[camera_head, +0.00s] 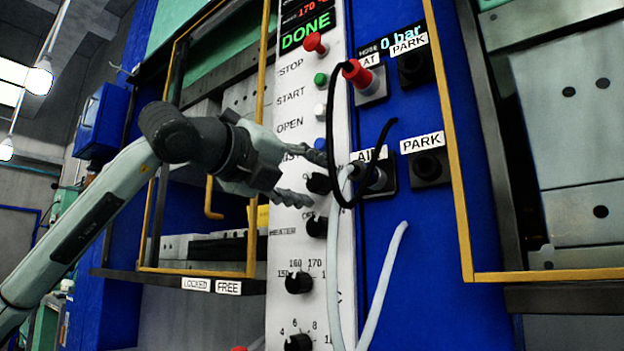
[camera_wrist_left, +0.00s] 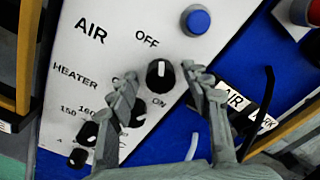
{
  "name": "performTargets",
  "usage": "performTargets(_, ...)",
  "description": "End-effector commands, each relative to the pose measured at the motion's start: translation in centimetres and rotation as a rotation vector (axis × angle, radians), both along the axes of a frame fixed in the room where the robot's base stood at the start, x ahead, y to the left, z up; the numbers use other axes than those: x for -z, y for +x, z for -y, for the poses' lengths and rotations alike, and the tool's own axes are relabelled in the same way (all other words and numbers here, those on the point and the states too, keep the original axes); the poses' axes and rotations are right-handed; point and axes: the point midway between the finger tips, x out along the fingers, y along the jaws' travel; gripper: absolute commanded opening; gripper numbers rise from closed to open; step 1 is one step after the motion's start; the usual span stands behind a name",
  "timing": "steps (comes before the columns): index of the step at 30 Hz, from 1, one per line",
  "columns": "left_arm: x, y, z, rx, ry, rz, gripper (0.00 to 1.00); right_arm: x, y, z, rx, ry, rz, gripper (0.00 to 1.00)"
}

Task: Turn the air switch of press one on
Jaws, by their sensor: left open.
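The air switch (camera_head: 318,184) is a black round knob on the white control panel (camera_head: 342,262) of the press. In the left wrist view the air switch (camera_wrist_left: 160,74) lies below the word OFF and above ON, with its white mark pointing up toward OFF. My left gripper (camera_head: 312,178) is open at the panel. In the left wrist view the left gripper (camera_wrist_left: 161,80) has one fingertip on each side of the knob, with gaps showing. Whether the fingertips reach the knob's depth is hard to tell. My right gripper is not in view.
The blue button (camera_wrist_left: 197,20) sits just above the switch; the heater switch (camera_head: 316,227) and more dials are below. Right of the panel, a red plug (camera_head: 358,74) with a black cable and a pale hose (camera_head: 385,280) hang close by. The display (camera_head: 305,30) reads DONE.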

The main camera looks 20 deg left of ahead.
Motion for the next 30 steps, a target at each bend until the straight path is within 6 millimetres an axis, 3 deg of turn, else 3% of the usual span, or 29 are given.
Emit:
performTargets(9,0.03,0.36,0.18,0.001,0.0,0.0,0.49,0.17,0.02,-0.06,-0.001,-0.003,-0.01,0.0)
performTargets(21,0.04,0.35,0.16,0.001,0.0,0.0,0.0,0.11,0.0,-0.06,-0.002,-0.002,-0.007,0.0)
performTargets(30,0.11,0.35,0.16,0.001,0.033,0.011,0.0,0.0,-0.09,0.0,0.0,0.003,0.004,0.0)
